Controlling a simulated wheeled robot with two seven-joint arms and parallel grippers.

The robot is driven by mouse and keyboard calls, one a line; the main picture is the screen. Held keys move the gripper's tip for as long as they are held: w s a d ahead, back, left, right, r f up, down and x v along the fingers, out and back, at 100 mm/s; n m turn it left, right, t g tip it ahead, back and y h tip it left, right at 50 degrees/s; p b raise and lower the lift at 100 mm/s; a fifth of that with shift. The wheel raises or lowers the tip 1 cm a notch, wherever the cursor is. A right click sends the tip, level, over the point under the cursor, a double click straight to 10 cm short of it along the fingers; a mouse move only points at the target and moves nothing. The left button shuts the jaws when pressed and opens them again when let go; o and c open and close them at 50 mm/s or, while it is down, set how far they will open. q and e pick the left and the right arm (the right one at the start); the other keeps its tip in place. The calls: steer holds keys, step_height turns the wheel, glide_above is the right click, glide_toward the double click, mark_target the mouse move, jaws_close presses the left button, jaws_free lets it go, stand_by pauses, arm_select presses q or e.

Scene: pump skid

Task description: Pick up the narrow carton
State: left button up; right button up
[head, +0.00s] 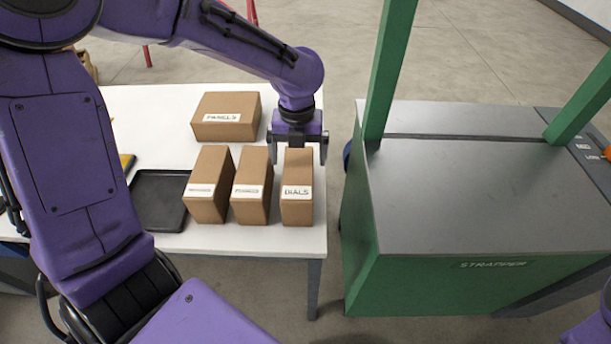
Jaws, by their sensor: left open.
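Three upright brown cartons stand in a row near the right front of the white table. The rightmost, labelled DIALS (297,210), looks the narrowest. The middle carton (250,207) and the left carton (206,205) have white labels too small to read surely. My left gripper (297,155) is open, pointing down at the far top end of the DIALS carton, with one finger to each side of it. I cannot tell whether the fingers touch it. The gripper hides part of the carton's far end. My right gripper is not in view.
A wider carton labelled PANELS (226,128) lies behind the row. A black tray (158,220) is left of it on the white table (145,103). A green strapper machine (470,195) with upright posts stands to the right, across a gap from the table.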

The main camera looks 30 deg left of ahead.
mark_target(298, 171)
arm_select(q)
steer(key=shift+s+f, duration=0.75)
steer(key=shift+s, duration=0.05)
steer(key=f, duration=0.1)
steer(key=w+f, duration=0.1)
steer(key=f, duration=0.3)
steer(key=shift+w+f+p, duration=0.2)
steer(key=shift+w+p, duration=0.1)
steer(key=shift+p, duration=0.1)
steer(key=shift+s+r, duration=0.15)
steer(key=shift+s, duration=0.2)
steer(key=shift+w, duration=0.1)
steer(key=c, duration=1.2)
steer(key=shift+c, duration=0.2)
steer(key=shift+r, duration=0.1)
